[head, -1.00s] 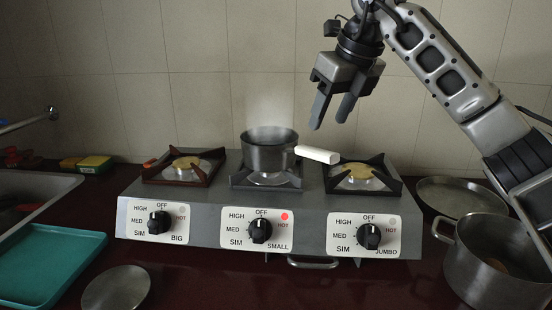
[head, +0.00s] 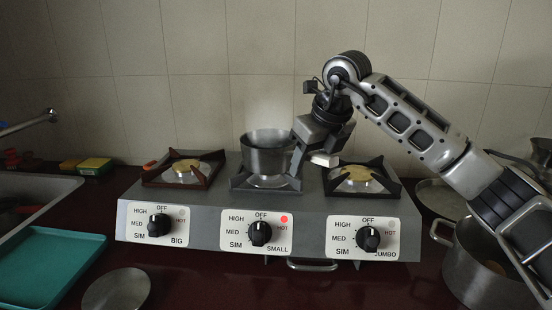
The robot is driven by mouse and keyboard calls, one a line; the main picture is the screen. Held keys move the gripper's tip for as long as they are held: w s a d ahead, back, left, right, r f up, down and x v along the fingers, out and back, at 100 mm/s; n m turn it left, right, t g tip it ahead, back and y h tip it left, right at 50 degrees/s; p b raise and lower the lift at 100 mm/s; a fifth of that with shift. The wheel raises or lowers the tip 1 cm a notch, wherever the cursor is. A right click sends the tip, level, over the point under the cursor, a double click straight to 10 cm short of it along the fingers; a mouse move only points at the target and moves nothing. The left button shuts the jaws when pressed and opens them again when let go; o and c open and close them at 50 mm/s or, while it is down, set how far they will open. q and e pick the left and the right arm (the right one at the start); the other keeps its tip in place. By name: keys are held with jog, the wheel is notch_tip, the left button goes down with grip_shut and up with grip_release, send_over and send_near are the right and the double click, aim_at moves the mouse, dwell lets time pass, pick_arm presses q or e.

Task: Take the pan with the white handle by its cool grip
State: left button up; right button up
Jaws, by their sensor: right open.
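The steel pan (head: 267,153) stands upright on the middle burner of the stove. The end of its white handle (head: 325,159) shows to the right of the pan, below my right gripper. The rest of the handle is hidden by the gripper. My right gripper (head: 316,153) is open and points down, with its fingers at the handle, one on the pan's side and one farther right. I cannot tell whether they touch it. My left gripper is not in view.
The stove (head: 205,225) has a lit red light (head: 284,219) by its middle knob. The left burner (head: 184,170) and right burner (head: 358,178) are empty. A large pot (head: 480,265) stands at right, under my arm. A teal tray (head: 45,265) lies at left.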

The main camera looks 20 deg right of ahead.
grip_shut()
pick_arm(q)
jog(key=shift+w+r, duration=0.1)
pick_arm(e)
jog(key=shift+w+r, duration=0.1)
jog(key=shift+r, duration=0.1)
jog(key=shift+r, duration=0.1)
